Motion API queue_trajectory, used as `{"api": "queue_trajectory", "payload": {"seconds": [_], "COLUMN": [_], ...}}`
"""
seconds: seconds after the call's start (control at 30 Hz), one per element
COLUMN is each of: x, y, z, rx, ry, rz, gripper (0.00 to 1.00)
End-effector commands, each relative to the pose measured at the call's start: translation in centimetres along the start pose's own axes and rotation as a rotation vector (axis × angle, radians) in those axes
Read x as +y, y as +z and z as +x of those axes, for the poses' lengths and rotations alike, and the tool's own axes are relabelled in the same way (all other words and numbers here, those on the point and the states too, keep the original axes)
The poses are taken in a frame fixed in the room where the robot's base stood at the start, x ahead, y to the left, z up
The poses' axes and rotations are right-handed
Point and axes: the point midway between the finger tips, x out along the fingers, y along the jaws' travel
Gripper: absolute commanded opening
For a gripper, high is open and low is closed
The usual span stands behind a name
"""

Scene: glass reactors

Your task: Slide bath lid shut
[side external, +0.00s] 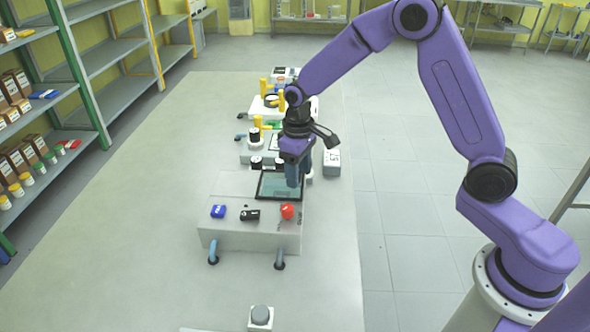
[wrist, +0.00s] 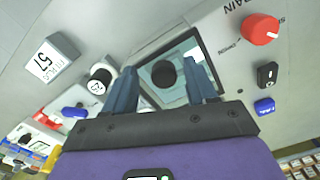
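The bath is a light grey box (side external: 235,232) on the bench in the side external view. A round black knob (wrist: 165,73) stands on the lid in the wrist view. My gripper (side external: 294,184) points down over the lid. Its two blue-grey fingers are spread apart in the wrist view (wrist: 163,82), one on each side of the knob. I cannot tell whether they touch it. In the side external view my gripper hides the knob.
A red dial (side external: 287,212), a black switch (side external: 250,215) and a blue switch (side external: 218,211) sit on the bath's near top. A labelled white block (side external: 332,162) stands behind right. Other equipment with yellow handles (side external: 263,87) stands farther back. The bench's left side is clear.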

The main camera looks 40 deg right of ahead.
Motion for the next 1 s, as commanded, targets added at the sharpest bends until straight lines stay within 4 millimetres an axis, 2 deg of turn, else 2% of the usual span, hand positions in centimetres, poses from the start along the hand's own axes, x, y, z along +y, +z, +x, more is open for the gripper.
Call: {"api": "queue_trajectory", "payload": {"seconds": [0.27,0.43,0.57,1.0], "x": [-0.1,-0.1,-0.1,-0.1], "y": [-0.2,-0.3,-0.3,-0.2], "z": [0.0,-1.2,-3.4,-12.6], "rx": [0.005,0.009,0.012,0.009], "ry": [-0.001,-0.001,0.000,0.000], "rz": [-0.001,-0.001,0.000,-0.001], "gripper": [0.57,0.57,0.57,0.57]}}
